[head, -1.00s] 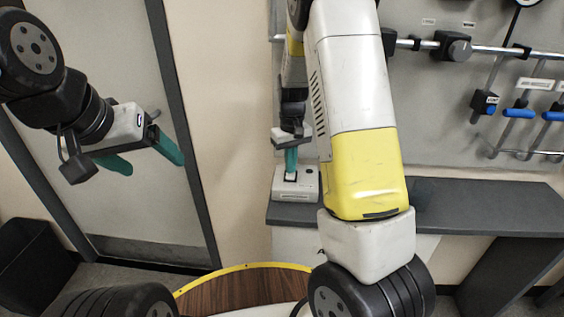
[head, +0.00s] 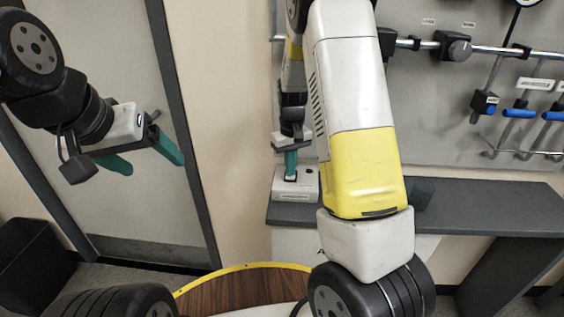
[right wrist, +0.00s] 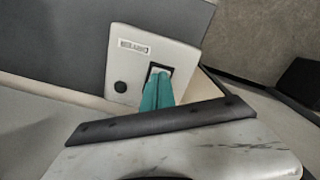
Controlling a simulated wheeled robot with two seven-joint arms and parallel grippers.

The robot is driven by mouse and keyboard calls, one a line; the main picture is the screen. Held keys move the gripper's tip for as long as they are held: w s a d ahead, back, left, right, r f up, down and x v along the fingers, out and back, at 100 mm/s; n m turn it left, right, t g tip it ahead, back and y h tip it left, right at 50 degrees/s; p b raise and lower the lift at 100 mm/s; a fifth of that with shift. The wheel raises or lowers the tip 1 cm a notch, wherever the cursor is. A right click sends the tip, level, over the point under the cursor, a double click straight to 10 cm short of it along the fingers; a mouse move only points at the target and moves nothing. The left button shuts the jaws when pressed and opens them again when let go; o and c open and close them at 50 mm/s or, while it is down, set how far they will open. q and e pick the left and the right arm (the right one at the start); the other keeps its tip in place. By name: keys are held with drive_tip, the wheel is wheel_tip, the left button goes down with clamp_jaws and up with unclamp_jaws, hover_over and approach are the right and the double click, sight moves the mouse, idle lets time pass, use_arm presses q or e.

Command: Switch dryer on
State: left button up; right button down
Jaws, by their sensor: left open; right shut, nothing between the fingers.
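A small white switch box (head: 308,186) sits on the left end of the grey shelf; I take it to be the dryer switch. It also shows in the right wrist view (right wrist: 180,52), with a round dark spot, a small label and a dark-framed rocker (right wrist: 158,72). My right gripper (head: 291,172) points down with its green fingers shut and empty. The fingertips are at the rocker and hide part of it; I cannot tell whether they press it. My left gripper (head: 146,157) is open and empty, held up at the left in front of the door, far from the box.
The grey shelf (head: 480,205) runs right from the box. Above it, a wall panel carries a rail with a black knob (head: 453,46) and blue-handled valves (head: 519,113). A round wooden table top (head: 235,288) with yellow edge is below. A black bin (head: 35,262) stands lower left.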

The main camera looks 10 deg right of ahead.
drive_tip(key=shift+f, duration=0.35)
drive_tip(key=shift+r, duration=3.55)
drive_tip(key=shift+s, duration=0.1)
